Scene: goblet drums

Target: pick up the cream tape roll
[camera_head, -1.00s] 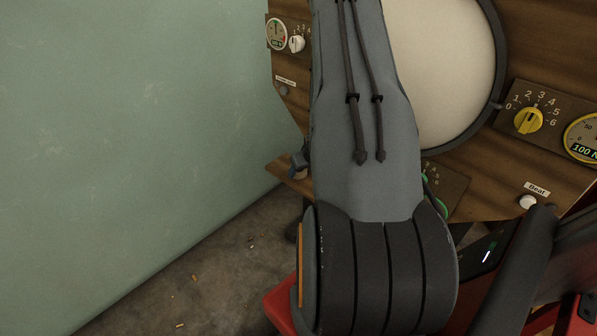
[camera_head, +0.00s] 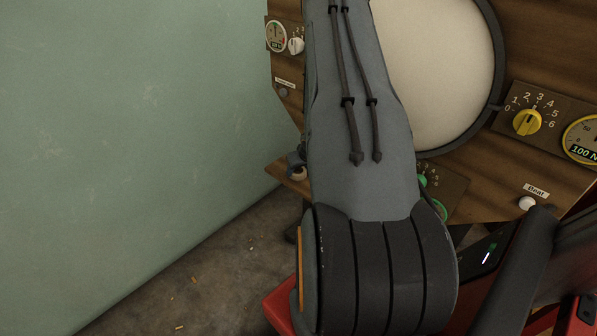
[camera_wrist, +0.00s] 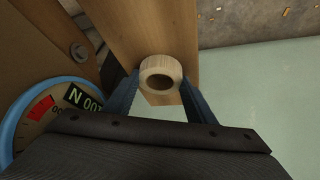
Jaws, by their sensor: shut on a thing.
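The cream tape roll (camera_wrist: 174,71) is in the middle of the wrist view, a short ring with its round hole showing. My gripper (camera_wrist: 160,88) has one dark blue finger on each side of the roll and is shut on it. Behind the roll is a narrow wooden shelf (camera_wrist: 128,30). I cannot tell whether the roll still touches this shelf. In the head view, a small part of the roll (camera_head: 298,174) shows at the left edge of my arm, which hides most of the gripper.
A wooden panel carries a large pale drum head (camera_head: 440,70), a yellow knob (camera_head: 527,122) and gauges. A blue-rimmed gauge (camera_wrist: 45,112) is close to the gripper at left in the wrist view. A green wall (camera_head: 130,130) stands left. Small scraps lie on the floor.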

